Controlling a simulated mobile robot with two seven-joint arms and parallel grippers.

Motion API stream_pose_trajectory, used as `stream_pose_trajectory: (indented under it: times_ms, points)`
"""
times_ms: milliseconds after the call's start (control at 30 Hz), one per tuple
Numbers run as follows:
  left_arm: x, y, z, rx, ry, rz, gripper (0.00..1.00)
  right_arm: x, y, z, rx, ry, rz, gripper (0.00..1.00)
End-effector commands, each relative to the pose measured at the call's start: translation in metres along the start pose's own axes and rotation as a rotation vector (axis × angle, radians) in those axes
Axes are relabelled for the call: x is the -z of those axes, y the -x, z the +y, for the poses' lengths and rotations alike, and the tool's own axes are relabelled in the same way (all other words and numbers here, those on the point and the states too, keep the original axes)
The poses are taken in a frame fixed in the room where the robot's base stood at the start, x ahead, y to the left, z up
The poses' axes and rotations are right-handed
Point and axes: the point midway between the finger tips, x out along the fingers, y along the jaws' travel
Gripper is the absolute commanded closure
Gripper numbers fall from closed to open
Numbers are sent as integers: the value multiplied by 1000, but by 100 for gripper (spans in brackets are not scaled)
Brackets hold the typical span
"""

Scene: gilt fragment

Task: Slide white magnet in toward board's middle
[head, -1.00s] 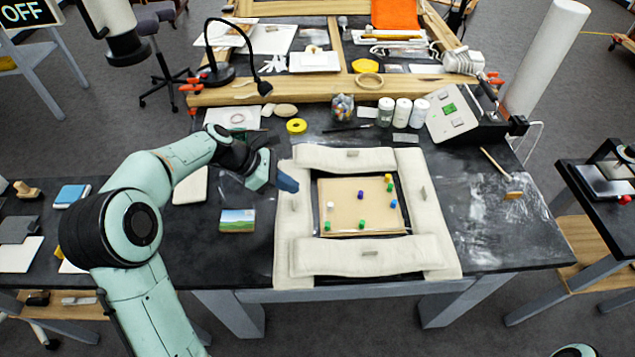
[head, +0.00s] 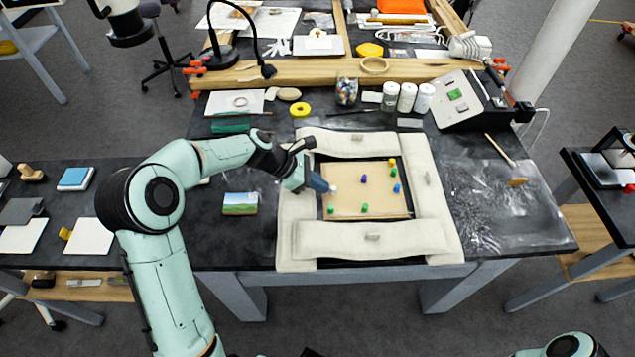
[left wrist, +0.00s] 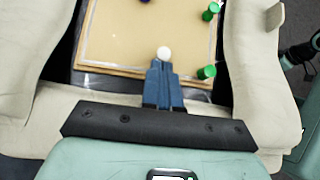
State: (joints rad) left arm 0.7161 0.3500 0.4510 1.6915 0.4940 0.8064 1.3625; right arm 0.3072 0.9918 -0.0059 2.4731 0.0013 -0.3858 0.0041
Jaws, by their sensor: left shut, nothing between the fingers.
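The white magnet (left wrist: 164,53) is a small round peg near the left edge of the tan board (head: 345,208). In the head view it (head: 333,188) shows just beyond my left fingertips. My left gripper (head: 322,186) is shut and empty. In the left wrist view its blue fingertips (left wrist: 162,63) are together right at the magnet and seem to touch it. Several other magnets stand on the board: purple (head: 364,179), yellow (head: 391,162), blue (head: 396,188) and green ones (head: 364,208). My right gripper does not show.
Padded cream bolsters (head: 370,238) surround the board on all sides, with small grey weights on them. A small picture (head: 240,204) lies left of the frame. White jars (head: 407,97) stand behind it.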

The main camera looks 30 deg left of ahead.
Motion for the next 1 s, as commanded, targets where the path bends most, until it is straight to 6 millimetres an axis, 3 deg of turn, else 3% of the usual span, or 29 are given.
stream_pose_trajectory:
  times_ms: [167,400,600,1000]
  points:
    - [-11,-7,0,3,-3,-2,100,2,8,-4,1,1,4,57]
    - [-40,-36,0,4,-3,-2,100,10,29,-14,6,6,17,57]
    - [-41,-44,-1,4,2,2,100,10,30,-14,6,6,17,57]
    - [-42,-40,-1,8,1,3,100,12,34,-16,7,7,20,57]
